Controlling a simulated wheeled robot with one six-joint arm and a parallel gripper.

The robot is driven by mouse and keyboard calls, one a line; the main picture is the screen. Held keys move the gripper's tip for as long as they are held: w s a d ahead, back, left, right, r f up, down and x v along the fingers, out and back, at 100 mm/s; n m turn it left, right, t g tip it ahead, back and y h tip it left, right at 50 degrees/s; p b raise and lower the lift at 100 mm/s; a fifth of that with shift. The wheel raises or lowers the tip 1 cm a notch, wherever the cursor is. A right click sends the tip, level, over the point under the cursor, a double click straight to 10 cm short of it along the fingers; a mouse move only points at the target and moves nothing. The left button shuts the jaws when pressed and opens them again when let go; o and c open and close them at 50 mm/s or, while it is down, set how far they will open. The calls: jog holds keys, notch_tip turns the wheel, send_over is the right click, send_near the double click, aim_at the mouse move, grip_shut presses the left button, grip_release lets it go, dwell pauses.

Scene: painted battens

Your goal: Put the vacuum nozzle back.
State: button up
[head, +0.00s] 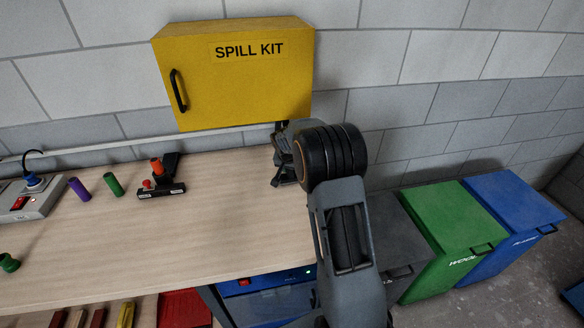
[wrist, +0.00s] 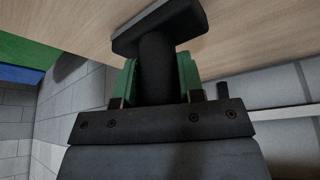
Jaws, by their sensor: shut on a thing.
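The vacuum nozzle (wrist: 157,68) is black, with a wide flat head on a round neck. My gripper (wrist: 158,84) is shut on its neck, with a green pad on each side. In the wrist view the nozzle's head lies against the background of the pale wood bench top; I cannot tell whether it touches. In the head view my gripper (head: 284,162) is at the right end of the bench, below the yellow cabinet, partly hidden by my arm. The nozzle cannot be made out clearly there. No holder for it is clearly seen.
The yellow spill kit cabinet (head: 235,80) hangs above the bench (head: 200,235). A black fixture with an orange-red knob (head: 160,190), purple (head: 78,187) and green (head: 113,185) cylinders and a socket box (head: 30,203) stand left. Green (head: 445,228) and blue (head: 513,215) bins are right. The middle bench is clear.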

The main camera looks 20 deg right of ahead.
jog(key=shift+f, duration=0.15)
jog(key=o, duration=0.9)
